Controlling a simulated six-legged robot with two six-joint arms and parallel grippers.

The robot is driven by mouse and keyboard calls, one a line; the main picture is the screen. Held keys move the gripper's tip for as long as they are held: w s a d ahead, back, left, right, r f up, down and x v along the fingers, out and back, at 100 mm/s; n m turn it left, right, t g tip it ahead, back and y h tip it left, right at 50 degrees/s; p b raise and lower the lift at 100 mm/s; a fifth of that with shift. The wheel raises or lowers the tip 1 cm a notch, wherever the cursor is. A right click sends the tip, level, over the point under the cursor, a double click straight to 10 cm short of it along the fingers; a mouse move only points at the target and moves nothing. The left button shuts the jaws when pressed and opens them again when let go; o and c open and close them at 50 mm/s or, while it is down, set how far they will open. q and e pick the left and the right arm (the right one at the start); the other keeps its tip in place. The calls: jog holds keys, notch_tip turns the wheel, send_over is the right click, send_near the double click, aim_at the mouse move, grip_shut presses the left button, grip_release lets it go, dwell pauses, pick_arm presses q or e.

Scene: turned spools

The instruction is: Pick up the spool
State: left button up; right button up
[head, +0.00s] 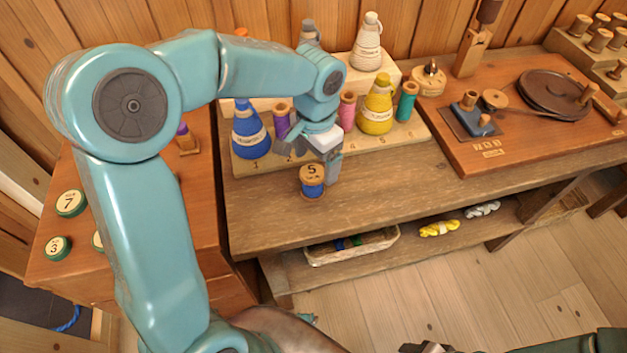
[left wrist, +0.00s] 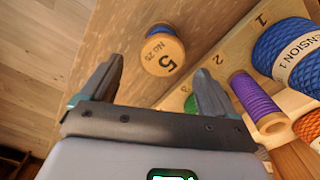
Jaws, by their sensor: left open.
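A wooden spool (head: 312,188) wound with blue thread stands upright on the bench near its front edge, its top marked 5. In the left wrist view the spool (left wrist: 162,50) shows between and beyond my finger tips, with "No 25" under the 5. My left gripper (head: 328,172) is open and empty, just behind and right of the spool in the head view. I see no finger closed on the spool. A dark part at the bottom edge of the head view looks like my right gripper (head: 425,348); its jaws are cut off.
Behind stands a numbered rack (head: 285,160) with a blue cone (head: 248,130), a purple spool (head: 282,122), a yellow cone (head: 376,108) and a teal spool (head: 406,102). A wooden board (head: 480,150) with a winder lies at right. The bench top right of the spool is clear.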

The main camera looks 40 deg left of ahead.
aim_at(313, 175)
pick_arm(q)
jog(key=f, duration=0.8)
jog(key=shift+s+a+b, duration=0.15)
jog(key=shift+s+b, duration=0.15)
jog(key=shift+r, duration=0.1)
jog(key=c, duration=1.1)
